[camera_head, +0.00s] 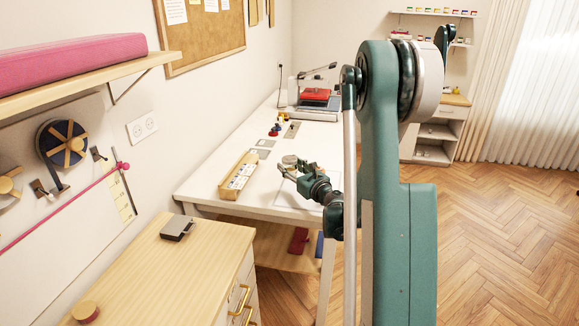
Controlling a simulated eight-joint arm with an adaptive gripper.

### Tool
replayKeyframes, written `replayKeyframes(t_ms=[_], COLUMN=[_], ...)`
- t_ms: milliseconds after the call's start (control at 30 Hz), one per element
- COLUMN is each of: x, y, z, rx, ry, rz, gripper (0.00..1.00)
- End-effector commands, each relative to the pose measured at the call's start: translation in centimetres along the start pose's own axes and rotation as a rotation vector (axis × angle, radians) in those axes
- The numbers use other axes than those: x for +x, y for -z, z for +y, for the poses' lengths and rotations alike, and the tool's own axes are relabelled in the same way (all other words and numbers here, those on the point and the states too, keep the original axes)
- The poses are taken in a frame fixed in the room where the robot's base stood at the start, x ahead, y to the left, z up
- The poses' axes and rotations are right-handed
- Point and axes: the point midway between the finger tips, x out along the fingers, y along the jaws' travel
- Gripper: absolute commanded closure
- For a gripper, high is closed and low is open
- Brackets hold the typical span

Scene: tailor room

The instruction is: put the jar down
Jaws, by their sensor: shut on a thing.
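My gripper (288,170) is over the near part of the white table (215,180), to the right of a long wooden box. A small round jar (289,160) with a greyish top shows at the fingertips, and the gripper is shut on it. The jar is small in this view and partly hidden by the fingers. I cannot tell whether its base touches the table. A pale sheet or outlined area (318,178) lies on the table beside the gripper.
The wooden box (227,188) with pale items stands left of my gripper. Small grey plates (265,143) and coloured spools (274,130) lie farther back. A machine with a red item (315,96) is at the far end. A wooden cabinet (130,265) stands in front.

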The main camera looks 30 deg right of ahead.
Motion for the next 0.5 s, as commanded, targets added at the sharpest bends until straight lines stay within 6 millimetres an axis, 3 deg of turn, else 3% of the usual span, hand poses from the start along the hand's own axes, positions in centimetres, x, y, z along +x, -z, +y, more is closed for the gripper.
replayKeyframes(t_ms=[500], x=[0.0], y=[1.4], z=[0.0], rx=[0.000], ry=[0.000], rz=[0.000], gripper=[0.75])
